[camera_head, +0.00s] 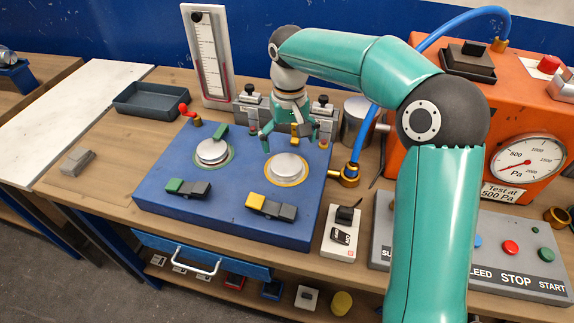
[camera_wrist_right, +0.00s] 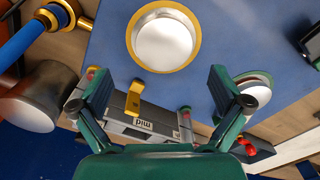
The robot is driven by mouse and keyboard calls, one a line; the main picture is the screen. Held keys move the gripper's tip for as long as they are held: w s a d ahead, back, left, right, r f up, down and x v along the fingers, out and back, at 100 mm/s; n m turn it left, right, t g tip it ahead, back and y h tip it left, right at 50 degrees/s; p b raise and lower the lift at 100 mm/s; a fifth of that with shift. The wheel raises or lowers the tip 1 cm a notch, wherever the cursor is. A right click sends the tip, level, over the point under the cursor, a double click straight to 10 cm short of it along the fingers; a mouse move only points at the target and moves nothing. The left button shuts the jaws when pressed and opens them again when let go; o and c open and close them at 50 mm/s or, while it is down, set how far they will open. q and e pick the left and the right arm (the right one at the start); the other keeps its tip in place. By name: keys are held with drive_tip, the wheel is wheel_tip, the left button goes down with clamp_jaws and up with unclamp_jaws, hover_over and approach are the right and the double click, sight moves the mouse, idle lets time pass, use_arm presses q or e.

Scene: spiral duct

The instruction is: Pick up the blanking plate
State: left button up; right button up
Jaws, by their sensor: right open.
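Two round silver discs lie on the blue panel (camera_head: 235,225); I cannot tell which one is the blanking plate. One disc (camera_head: 287,167) sits in a yellow ring, and the other (camera_head: 212,151) sits in a green ring with a green tab beside it. My right gripper (camera_head: 288,132) is open and empty, just behind the yellow-ringed disc and apart from it. In the right wrist view the yellow-ringed disc (camera_wrist_right: 165,42) lies beyond the spread fingers. The green-ringed disc (camera_wrist_right: 257,80) is partly hidden by the right-hand finger. My left gripper is not in view.
A grey clamp block (camera_wrist_right: 135,133) with a yellow tab (camera_wrist_right: 133,98) lies near my fingers.

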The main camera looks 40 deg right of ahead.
sight(286, 164)
drive_tip(key=shift+s+f, duration=0.1)
drive_tip(key=shift+f, duration=0.65)
drive_tip(key=shift+w+a+f+p, duration=0.2)
drive_tip(key=shift+f+p, duration=0.1)
drive_tip(key=shift+f, duration=1.05)
drive_tip(key=shift+w+a+f+p, duration=0.15)
drive_tip(key=shift+f+p, duration=0.15)
drive_tip(key=shift+f, duration=1)
drive_tip(key=shift+d, duration=0.1)
drive_tip(key=c, duration=1.2)
drive_tip(key=shift+r, duration=0.1)
